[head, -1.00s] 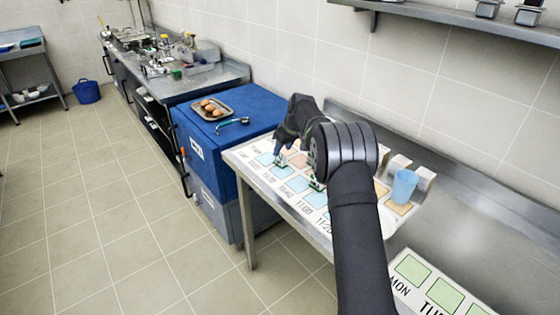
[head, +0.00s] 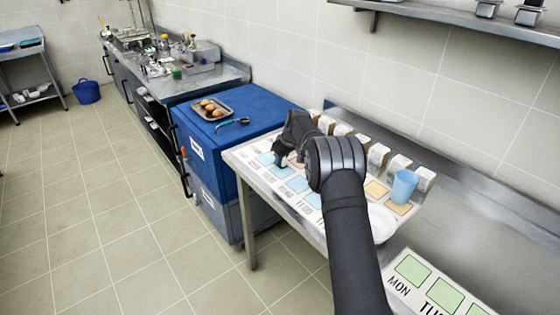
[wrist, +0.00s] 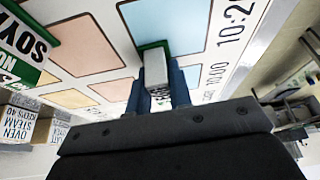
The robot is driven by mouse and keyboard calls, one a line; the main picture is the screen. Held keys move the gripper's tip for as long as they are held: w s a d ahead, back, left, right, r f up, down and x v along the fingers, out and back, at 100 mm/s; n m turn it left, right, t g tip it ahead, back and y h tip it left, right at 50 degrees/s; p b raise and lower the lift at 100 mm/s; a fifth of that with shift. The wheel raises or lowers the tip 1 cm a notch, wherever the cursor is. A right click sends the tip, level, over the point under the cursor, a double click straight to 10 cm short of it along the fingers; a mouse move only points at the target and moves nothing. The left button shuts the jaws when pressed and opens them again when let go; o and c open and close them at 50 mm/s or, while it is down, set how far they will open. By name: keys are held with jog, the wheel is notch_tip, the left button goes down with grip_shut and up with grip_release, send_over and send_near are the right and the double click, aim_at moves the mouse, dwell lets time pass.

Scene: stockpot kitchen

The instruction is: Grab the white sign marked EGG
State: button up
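In the wrist view, a small grey-white sign (wrist: 155,68) with a green edge stands on the board, between the two blue fingers of my gripper (wrist: 160,92). Part of its dark lettering shows low between the fingers; it looks like EGG, but is mostly cut off. The fingers sit close on both sides, and I cannot tell whether they press on it. In the head view, my gripper (head: 290,163) is low over the far left end of the board and hides the sign. A second sign, green and white and reading SOYA (wrist: 22,45), stands at the left in the wrist view.
The printed board (head: 250,152) has blue and orange squares with times. A row of small labelled boxes (head: 378,158) stands along its back. A blue cup (head: 403,186) stands at the right. A tray of eggs (head: 212,109) lies on the blue cabinet (head: 255,105).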

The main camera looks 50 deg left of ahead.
grip_shut()
jog(key=shift+r, duration=0.15)
